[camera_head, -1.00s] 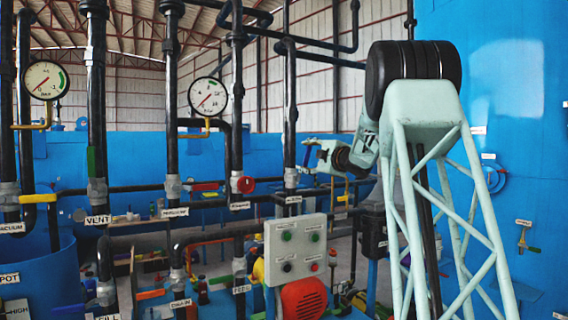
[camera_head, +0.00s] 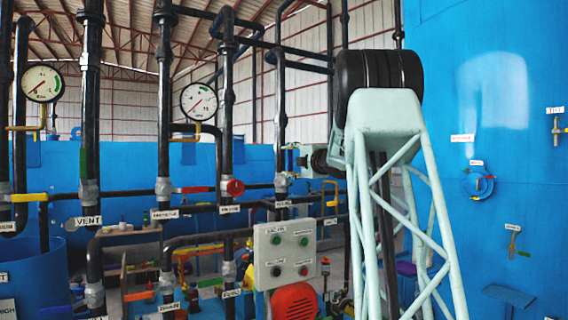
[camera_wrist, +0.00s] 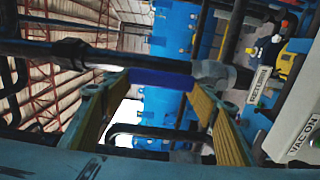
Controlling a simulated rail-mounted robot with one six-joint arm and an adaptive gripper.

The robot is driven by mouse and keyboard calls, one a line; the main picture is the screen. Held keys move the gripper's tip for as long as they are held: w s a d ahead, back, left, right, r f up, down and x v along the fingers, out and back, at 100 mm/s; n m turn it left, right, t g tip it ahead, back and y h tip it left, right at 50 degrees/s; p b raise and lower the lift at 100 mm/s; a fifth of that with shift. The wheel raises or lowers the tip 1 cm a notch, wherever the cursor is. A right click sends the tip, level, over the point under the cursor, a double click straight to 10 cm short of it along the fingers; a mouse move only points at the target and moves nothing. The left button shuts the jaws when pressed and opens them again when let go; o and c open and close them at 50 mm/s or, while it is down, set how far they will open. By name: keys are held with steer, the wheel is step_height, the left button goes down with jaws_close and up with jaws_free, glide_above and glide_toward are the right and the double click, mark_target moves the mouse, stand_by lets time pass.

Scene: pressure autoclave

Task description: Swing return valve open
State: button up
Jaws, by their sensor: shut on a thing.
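The return valve's blue handle (camera_wrist: 163,79) crosses between the fingertips of my gripper (camera_wrist: 160,90) in the wrist view. The fingers are closed in on it from both sides. A grey valve body (camera_wrist: 213,74) on a black pipe sits at the handle's right end, beside a white RETURN label (camera_wrist: 258,87). In the head view my gripper (camera_head: 291,160) is small, at the pipe just left of my wrist and above a white label (camera_head: 284,204). The handle is hard to make out there.
A grey button panel (camera_head: 290,254) stands just below the valve in the head view. Black vertical pipes, two gauges (camera_head: 199,101) and a red valve knob (camera_head: 232,187) are to the left. A large blue tank (camera_head: 490,60) rises at the right.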

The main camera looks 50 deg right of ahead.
steer(key=o, duration=0.9)
steer(key=shift+a, duration=0.1)
steer(key=shift+s, duration=0.15)
steer(key=shift+v, duration=5.85)
steer(key=shift+a, duration=0.1)
